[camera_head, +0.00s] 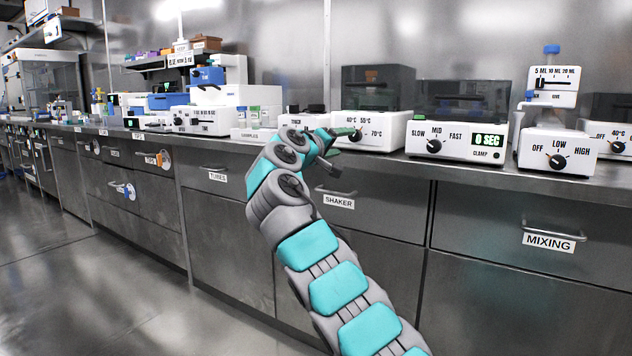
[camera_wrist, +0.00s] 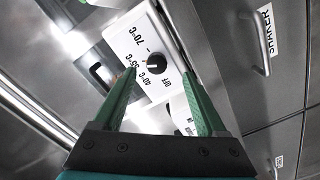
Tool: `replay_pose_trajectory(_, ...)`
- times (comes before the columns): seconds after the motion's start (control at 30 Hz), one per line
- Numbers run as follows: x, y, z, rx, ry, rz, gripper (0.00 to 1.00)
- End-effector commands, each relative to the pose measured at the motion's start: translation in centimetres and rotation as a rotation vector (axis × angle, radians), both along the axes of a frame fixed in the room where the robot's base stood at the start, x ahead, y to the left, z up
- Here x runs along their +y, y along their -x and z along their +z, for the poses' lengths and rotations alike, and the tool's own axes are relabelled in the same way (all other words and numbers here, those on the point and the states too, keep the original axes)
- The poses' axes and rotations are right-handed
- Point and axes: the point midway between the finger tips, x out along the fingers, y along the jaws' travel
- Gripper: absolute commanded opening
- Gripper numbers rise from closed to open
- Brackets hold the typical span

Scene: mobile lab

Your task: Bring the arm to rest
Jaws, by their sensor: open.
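My arm reaches up from the lower right of the head view to the front of a white heater box (camera_head: 382,132) on the bench. My gripper (camera_head: 350,138) is at its end, close in front of the box's black dial. In the wrist view my gripper (camera_wrist: 158,70) has two green fingers spread apart with nothing held between them. The black dial (camera_wrist: 157,63) appears between and beyond the fingertips, with OFF, 40°C, 55°C and 70°C marked around it. I cannot tell whether a finger touches the dial.
The steel bench has drawers below; the SHAKER drawer handle (camera_head: 335,192) is just under my gripper. To the right stand a shaker (camera_head: 458,135) reading 0 SEC and a mixer (camera_head: 558,150). More devices line the bench at left. The floor (camera_head: 90,290) at left is clear.

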Motion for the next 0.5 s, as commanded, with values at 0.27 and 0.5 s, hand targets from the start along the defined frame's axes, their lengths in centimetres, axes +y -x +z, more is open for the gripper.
replay_pose_trajectory(0.27, -4.5, 1.9, -1.5, 0.172, 0.037, -0.120, 0.74)
replay_pose_trajectory(0.5, -10.7, 6.9, -4.1, 0.329, -0.034, -0.238, 0.74)
